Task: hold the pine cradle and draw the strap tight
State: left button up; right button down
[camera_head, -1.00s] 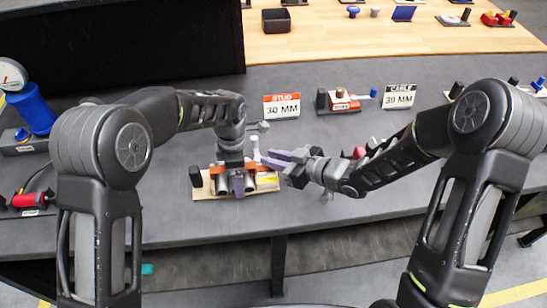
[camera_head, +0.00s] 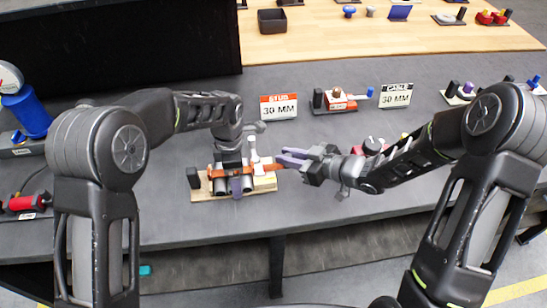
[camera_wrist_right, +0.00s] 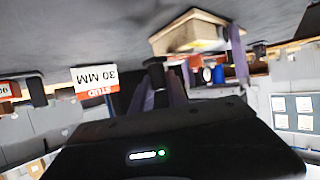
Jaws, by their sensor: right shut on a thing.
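The pine cradle (camera_head: 207,192) lies on the grey bench, with dark pipes and an orange strap (camera_head: 268,168) across its top. The strap reaches right, past a white upright part (camera_head: 254,150). My left gripper (camera_head: 236,186) comes down on the cradle's middle from above; its purple fingers are partly hidden, so their opening cannot be told. My right gripper (camera_head: 283,160) is shut on the strap's free end, just right of the cradle. In the right wrist view, its purple fingers (camera_wrist_right: 160,92) point toward the cradle's pale wooden base (camera_wrist_right: 190,38); the strap is not clear there.
An orange STUD 30 MM sign (camera_head: 279,107) and a CABLE 30 MM sign (camera_head: 396,95) stand behind. A small fixture (camera_head: 340,100) sits between them. A red part (camera_head: 372,146) lies near my right forearm. A blue cylinder (camera_head: 28,112) stands at far left. The bench front is clear.

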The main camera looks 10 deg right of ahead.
pick_arm(q)
jog(key=shift+a, duration=0.1)
pick_arm(e)
jog(key=shift+d, duration=0.85)
pick_arm(q)
jog(key=shift+w, duration=0.1)
pick_arm(e)
jog(key=c, duration=1.3)
grip_release()
jog(key=v, duration=1.2)
jog(key=shift+a, duration=0.1)
pick_arm(q)
jog(key=o, duration=1.8)
